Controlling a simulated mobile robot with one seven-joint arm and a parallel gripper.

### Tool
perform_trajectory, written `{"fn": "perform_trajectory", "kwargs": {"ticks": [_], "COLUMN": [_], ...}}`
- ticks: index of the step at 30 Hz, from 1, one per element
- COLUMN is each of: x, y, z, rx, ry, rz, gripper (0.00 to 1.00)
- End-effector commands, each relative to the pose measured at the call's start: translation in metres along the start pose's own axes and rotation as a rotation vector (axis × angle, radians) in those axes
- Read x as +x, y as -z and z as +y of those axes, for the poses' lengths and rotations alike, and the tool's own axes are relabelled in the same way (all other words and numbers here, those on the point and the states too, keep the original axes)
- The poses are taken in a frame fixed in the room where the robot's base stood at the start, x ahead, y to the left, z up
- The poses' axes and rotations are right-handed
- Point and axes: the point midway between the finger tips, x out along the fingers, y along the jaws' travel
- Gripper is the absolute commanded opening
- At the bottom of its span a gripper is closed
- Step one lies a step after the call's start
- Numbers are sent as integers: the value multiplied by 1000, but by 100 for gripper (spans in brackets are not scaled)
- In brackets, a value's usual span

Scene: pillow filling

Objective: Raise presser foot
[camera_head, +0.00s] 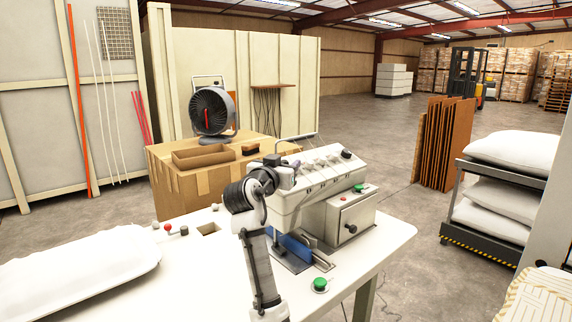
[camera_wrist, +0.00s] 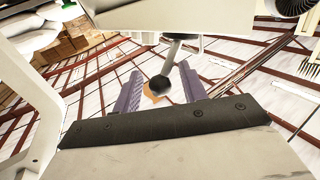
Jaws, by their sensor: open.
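The white sewing machine (camera_head: 318,195) stands on the white table, its sewing area and blue part (camera_head: 290,245) low behind my arm. A lever with a black ball knob (camera_wrist: 159,85) extends from the machine's pale body in the wrist view. My gripper (camera_wrist: 160,70) is open, with its two purple-grey fingers on either side of the knob. Contact with the knob cannot be told. In the head view my gripper (camera_head: 295,164) is at the machine's upper left side, and the lever cannot be made out there. The presser foot itself cannot be made out clearly.
The white table (camera_head: 385,250) carries a white pillow (camera_head: 80,262) at left, a red-knobbed control (camera_head: 168,228) and a green button (camera_head: 320,284) at the front. A cardboard box (camera_head: 175,190) with a fan (camera_head: 212,112) stands behind. A pillow rack (camera_head: 490,225) is at right.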

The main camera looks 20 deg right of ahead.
Motion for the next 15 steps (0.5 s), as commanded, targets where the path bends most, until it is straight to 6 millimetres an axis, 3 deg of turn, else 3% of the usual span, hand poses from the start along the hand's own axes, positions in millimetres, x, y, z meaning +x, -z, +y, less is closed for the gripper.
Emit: {"fn": "perform_trajectory", "kwargs": {"ticks": [5,13,15], "x": [0,0,0], "y": [0,0,0], "z": [0,0,0], "rx": [0,0,-1], "ry": [0,0,0], "rz": [0,0,0], "gripper": [40,4,0]}}
